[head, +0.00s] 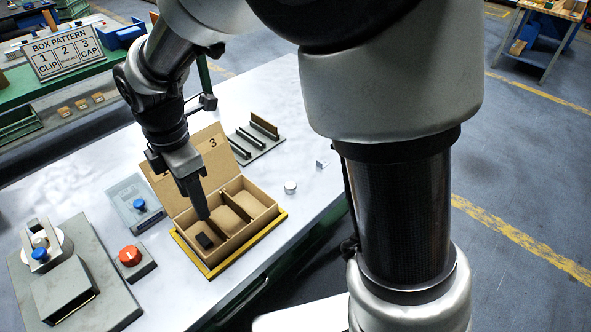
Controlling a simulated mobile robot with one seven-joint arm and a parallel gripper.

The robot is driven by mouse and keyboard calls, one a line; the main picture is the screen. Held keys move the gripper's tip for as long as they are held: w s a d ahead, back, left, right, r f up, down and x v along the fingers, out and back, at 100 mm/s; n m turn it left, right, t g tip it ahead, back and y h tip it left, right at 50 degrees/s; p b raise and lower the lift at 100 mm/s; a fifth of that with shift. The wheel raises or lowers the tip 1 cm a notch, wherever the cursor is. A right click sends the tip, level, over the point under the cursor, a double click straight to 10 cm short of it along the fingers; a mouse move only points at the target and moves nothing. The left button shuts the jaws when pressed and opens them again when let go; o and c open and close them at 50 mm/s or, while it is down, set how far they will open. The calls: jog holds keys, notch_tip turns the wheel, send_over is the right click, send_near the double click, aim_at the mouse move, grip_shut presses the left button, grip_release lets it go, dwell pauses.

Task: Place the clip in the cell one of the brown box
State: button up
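The open brown box (243,236) sits in a yellow frame (209,272) near the table's front edge. Its lid stands up at the back, marked 3. Dividers split it into three cells. A small black block (204,241) lies in the left cell; I cannot tell whether it is the clip. A small pale bracket-like part (321,163) lies on the table to the right, its kind too small to tell. My gripper (201,214) points down over the left part of the box, just above the black block. Its finger gap is not visible.
A silver round part (290,187) stands right of the box. A slotted rack (256,140) is behind it. A red button (130,256), a blue-knobbed plate (138,205) and a grey fixture (66,286) stand left. A sign (65,52) reads BOX PATTERN, 1 CLIP, 3 CAP.

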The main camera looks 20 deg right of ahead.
jog(key=s+d+r+m+t, duration=0.3)
jog(key=s+d+r+m, duration=0.1)
jog(key=d+r+m, duration=0.85)
jog(key=s+d+m+t, duration=0.2)
jog(key=s+d+m, duration=0.5)
jog(key=d+m, duration=0.3)
jog(key=shift+s+r+m, duration=0.3)
jog(key=shift+s+m, duration=0.05)
jog(key=shift+s, duration=0.05)
jog(key=shift+d, duration=0.15)
